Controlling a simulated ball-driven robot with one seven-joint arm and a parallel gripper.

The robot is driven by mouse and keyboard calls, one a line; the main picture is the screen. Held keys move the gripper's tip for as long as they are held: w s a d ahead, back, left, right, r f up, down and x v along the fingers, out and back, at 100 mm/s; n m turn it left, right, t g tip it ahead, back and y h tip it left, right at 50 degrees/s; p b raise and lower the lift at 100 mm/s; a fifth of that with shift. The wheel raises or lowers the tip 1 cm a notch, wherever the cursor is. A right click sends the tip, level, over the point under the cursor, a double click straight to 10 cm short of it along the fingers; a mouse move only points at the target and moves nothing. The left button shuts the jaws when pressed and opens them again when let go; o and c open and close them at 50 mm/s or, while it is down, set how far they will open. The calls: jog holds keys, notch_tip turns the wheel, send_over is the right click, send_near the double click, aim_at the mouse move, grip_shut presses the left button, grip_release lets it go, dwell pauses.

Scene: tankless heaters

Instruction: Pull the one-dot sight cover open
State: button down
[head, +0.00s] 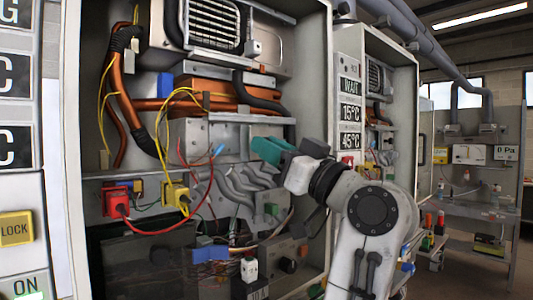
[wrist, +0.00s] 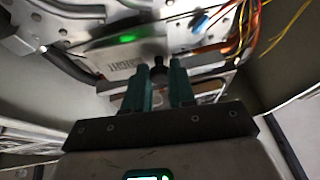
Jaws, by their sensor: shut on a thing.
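My gripper (head: 257,145) reaches into the open heater cabinet in the head view, its teal fingers near the middle of the inner metal panel (head: 208,138). In the wrist view my gripper (wrist: 157,80) has its two fingers shut on a small dark knob (wrist: 158,62) between their tips. The knob stands in front of a pale metal plate (wrist: 112,62) with dark markings too small to read. I take the knob to be the sight cover's handle, but no single dot can be made out. How far the cover is open cannot be told.
Copper pipes (head: 150,104) and yellow wires cross the cabinet above left. A red connector (head: 117,204) and a yellow connector (head: 174,194) with loose cables sit lower left. Grey bent tubes (head: 238,188) lie below my gripper. The cabinet's right wall (head: 316,100) stands close by.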

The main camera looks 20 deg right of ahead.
jog(key=s+d+n+g+y+b, duration=0.1)
jog(key=d+n+g+y+b, duration=0.5)
jog(key=g, duration=0.9)
jog(key=shift+s+d+n+g+y, duration=0.35)
jog(key=shift+d+n+y, duration=0.75)
jog(key=shift+n+y, duration=1.75)
jog(key=shift+m+g+y, duration=0.25)
jog(key=shift+m+y, duration=0.2)
jog(key=c, duration=0.9)
grip_release()
jog(key=shift+c, duration=0.2)
jog(key=b+v, duration=0.2)
jog(key=v, duration=0.8)
jog(key=shift+d+f, duration=0.2)
jog(key=shift+d, duration=0.15)
